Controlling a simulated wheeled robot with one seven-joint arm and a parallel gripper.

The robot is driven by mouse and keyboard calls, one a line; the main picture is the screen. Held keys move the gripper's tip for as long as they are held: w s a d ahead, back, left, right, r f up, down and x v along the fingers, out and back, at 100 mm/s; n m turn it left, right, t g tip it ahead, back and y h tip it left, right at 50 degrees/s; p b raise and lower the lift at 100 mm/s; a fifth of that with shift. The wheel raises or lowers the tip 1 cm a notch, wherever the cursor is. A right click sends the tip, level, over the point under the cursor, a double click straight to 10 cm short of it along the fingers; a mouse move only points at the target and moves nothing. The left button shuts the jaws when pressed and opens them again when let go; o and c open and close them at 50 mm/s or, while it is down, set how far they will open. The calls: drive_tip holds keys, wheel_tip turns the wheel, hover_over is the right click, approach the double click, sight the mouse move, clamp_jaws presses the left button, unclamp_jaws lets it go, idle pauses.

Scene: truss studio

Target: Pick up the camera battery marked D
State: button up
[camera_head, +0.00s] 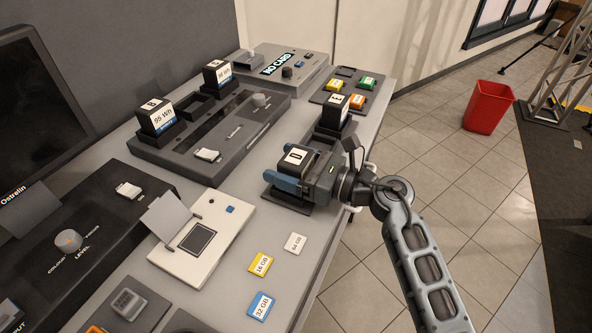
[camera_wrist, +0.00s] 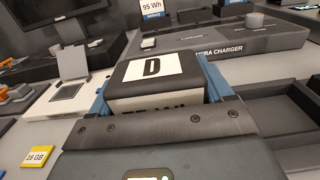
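The battery marked D (camera_head: 294,157) is a black block with a white label on top. It stands near the table's right edge, over a dark base (camera_head: 287,198). In the wrist view its top (camera_wrist: 153,69) lies straight ahead, tilted in the picture. My gripper (camera_head: 292,178) is at the battery, with one blue finger along its near side. In the wrist view the blue fingers (camera_wrist: 158,82) flank the battery left and right, close against its sides. I cannot tell whether they press on it. The battery's lower part is hidden.
Another battery (camera_head: 337,107) stands in a dark holder just behind. The charger (camera_head: 235,135) carries batteries B (camera_head: 156,115) and another (camera_head: 217,75). A white card reader (camera_head: 205,229) and loose cards lie to the left and front. A red bin (camera_head: 488,107) stands on the floor.

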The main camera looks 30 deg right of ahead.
drive_tip(key=c, duration=0.9)
drive_tip(key=shift+c, duration=0.2)
drive_tip(key=shift+r, duration=0.15)
